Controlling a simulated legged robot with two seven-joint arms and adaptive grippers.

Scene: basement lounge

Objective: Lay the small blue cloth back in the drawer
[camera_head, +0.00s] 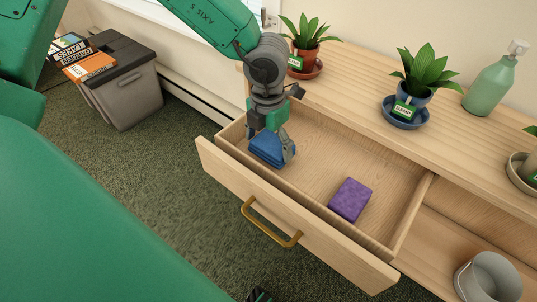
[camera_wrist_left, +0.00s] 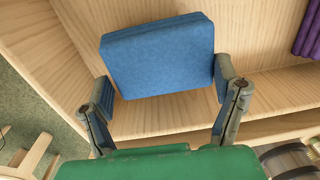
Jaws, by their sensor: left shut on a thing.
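The small blue cloth (camera_head: 268,148) is a folded block. It is at the left end of the open wooden drawer (camera_head: 315,160) in the head view. My left gripper (camera_head: 272,150) is shut on it, with fingers at its two sides. The cloth also shows in the left wrist view (camera_wrist_left: 160,58), between the two fingers (camera_wrist_left: 165,95). I cannot tell whether it touches the drawer bottom. A folded purple cloth (camera_head: 350,200) lies in the right part of the drawer, and its edge shows in the wrist view (camera_wrist_left: 308,35). My right gripper does not show clearly.
The drawer's front, with a brass handle (camera_head: 270,225), is pulled out. Potted plants (camera_head: 423,75) and a green spray bottle (camera_head: 491,86) stand on the top above. A grey bin (camera_head: 125,90) with books (camera_head: 90,66) is at left. Drawer floor between the cloths is clear.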

